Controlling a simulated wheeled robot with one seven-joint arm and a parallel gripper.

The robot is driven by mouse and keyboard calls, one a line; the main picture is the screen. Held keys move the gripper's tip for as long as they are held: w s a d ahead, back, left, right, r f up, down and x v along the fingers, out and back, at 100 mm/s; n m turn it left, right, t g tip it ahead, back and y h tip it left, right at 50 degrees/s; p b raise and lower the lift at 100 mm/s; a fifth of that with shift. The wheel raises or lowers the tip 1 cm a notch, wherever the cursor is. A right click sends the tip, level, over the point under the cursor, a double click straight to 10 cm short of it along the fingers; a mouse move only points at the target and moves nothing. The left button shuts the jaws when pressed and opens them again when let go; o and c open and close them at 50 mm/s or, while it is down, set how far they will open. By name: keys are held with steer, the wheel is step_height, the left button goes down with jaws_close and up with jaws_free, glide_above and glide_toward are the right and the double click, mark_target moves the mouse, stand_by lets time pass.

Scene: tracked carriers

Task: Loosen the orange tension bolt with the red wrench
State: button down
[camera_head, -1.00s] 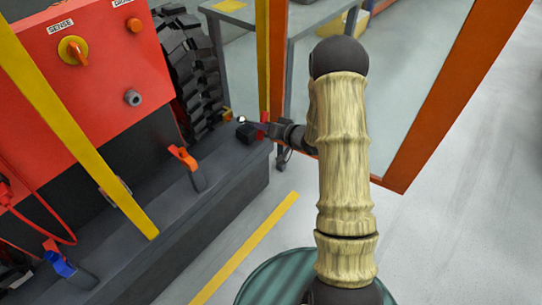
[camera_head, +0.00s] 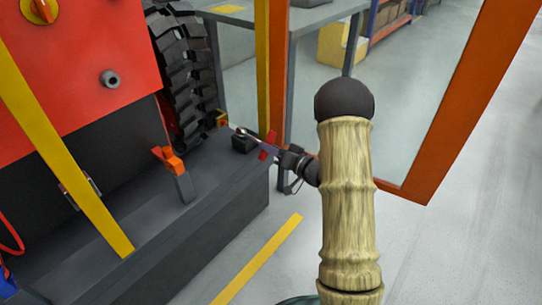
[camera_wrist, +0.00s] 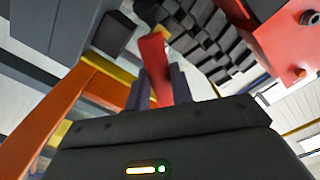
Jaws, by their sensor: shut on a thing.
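My gripper (camera_head: 271,149) is shut on the red wrench (camera_head: 266,146), right of the tracks and above the dark ledge. In the wrist view my gripper (camera_wrist: 160,82) has its two dark fingers around the red handle of the wrench (camera_wrist: 154,58). A thin pale part runs left from the handle toward a small yellow bracket (camera_head: 221,114) beside the tracks. A small orange-red spot at this bracket may be the tension bolt, but it is too small to tell. Whether the wrench touches it cannot be seen.
A black block (camera_head: 244,145) sits on the ledge (camera_head: 215,207) below the wrench. An orange-topped lever (camera_head: 174,160) stands further left. A yellow post (camera_head: 65,140) crosses in front of the red machine (camera_head: 85,85). Orange-framed clear panels (camera_head: 420,170) stand behind my arm.

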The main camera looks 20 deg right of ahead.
mark_target(254, 139)
steer(key=shift+a+p, duration=0.1)
steer(key=shift+p, duration=0.25)
steer(key=p+x, duration=0.1)
steer(key=x, duration=0.3)
steer(key=shift+r, duration=0.1)
steer(key=shift+r+m+p, duration=0.2)
steer(key=shift+m+p, duration=0.2)
steer(key=shift+p, duration=0.45)
steer(key=shift+m+p, duration=0.4)
steer(key=shift+p, duration=0.1)
steer(key=m+p, duration=0.6)
steer(key=p, duration=0.1)
steer(key=shift+s+m+p, duration=0.1)
steer(key=shift+m+p, duration=0.2)
steer(key=m+p, duration=0.3)
steer(key=shift+m, duration=0.3)
steer(key=m+p, duration=0.1)
steer(key=m, duration=0.2)
steer(key=shift+f, duration=0.2)
